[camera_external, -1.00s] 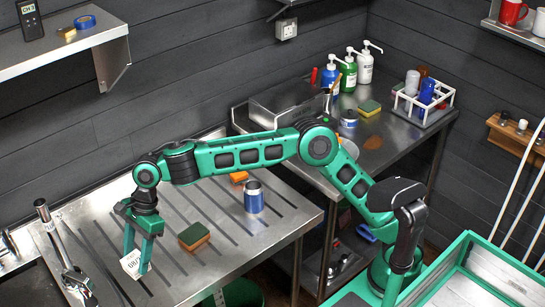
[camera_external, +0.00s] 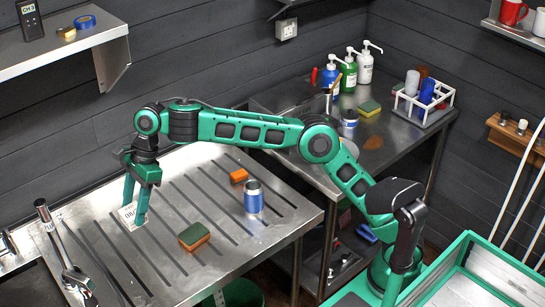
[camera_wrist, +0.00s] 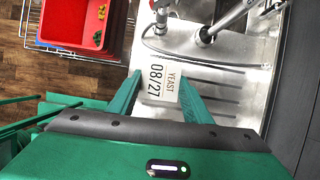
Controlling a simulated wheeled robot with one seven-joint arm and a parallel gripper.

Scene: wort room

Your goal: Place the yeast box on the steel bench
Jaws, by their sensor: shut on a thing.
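The yeast box (camera_external: 128,214) is a small white box whose label reads YEAST 08/27. In the wrist view the label (camera_wrist: 163,86) faces the camera between the two green fingers. My gripper (camera_external: 134,212) is shut on the box over the left part of the grooved steel drainer (camera_external: 180,265). I cannot tell how far the box is above that surface. A steel bench (camera_external: 400,160) with a lower shelf stands to the right, behind my arm.
On the drainer are a green-orange sponge (camera_external: 195,237), an orange block (camera_external: 239,176) and a blue can (camera_external: 253,197). A tap (camera_external: 75,278) is at left.

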